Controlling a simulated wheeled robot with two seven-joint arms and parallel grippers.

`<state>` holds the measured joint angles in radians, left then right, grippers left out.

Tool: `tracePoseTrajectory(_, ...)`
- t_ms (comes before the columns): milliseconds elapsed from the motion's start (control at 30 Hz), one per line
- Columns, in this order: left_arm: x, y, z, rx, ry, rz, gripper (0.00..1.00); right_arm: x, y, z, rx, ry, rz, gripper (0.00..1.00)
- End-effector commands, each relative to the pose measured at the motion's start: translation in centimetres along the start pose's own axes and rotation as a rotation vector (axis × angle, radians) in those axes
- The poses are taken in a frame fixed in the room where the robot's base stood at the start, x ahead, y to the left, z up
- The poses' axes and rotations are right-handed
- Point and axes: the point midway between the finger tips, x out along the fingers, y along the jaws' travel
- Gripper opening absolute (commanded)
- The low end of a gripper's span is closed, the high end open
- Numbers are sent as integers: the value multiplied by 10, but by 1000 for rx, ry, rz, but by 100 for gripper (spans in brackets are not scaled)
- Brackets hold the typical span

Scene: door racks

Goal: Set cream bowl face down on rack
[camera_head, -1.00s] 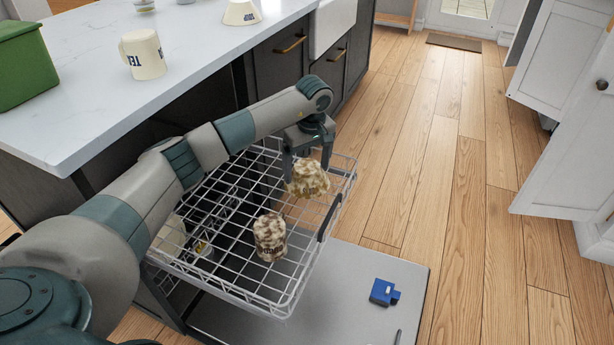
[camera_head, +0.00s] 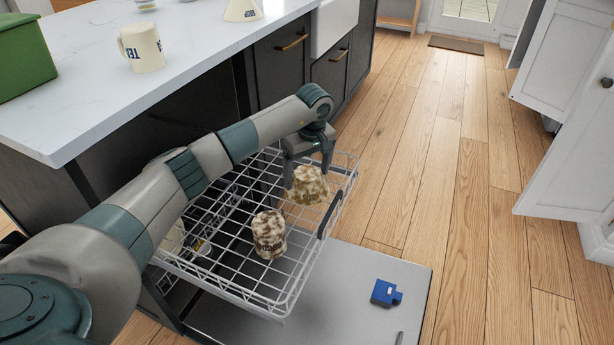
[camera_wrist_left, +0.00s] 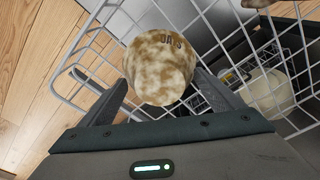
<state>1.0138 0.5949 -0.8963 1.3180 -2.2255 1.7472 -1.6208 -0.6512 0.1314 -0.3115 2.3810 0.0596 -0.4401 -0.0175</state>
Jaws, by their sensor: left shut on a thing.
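The cream bowl (camera_head: 309,186), blotched with brown stains, is between the fingers of my left gripper (camera_head: 308,170), at the right front part of the wire rack (camera_head: 230,277). The left gripper points down and is shut on the bowl. In the left wrist view the bowl (camera_wrist_left: 160,68) shows dark lettering on its side, between the two fingers. Its narrower end appears to be up; whether its rim touches the wires is hard to tell. My right gripper is not in view.
A brown-stained cream mug (camera_head: 269,234) stands in the rack near the bowl. A pale item sits at the rack's left, partly behind my arm. The open dishwasher door (camera_head: 350,290) holds a blue object (camera_head: 385,293). A clean mug (camera_head: 142,47) stands on the counter.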

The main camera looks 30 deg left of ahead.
Motion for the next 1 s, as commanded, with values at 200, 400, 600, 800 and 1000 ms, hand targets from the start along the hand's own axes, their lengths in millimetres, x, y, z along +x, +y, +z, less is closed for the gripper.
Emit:
tracePoseTrajectory(200,0,0,0,0,0,1,55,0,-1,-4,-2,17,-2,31)
tracePoseTrajectory(400,1,0,0,0,0,1,55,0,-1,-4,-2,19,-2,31)
tracePoseTrajectory(600,1,0,0,0,-1,0,100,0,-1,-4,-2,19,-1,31)
tracePoseTrajectory(800,-1,0,0,0,0,1,100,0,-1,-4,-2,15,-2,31)
tracePoseTrajectory(1000,-18,0,-1,1,0,2,100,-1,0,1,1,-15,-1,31)
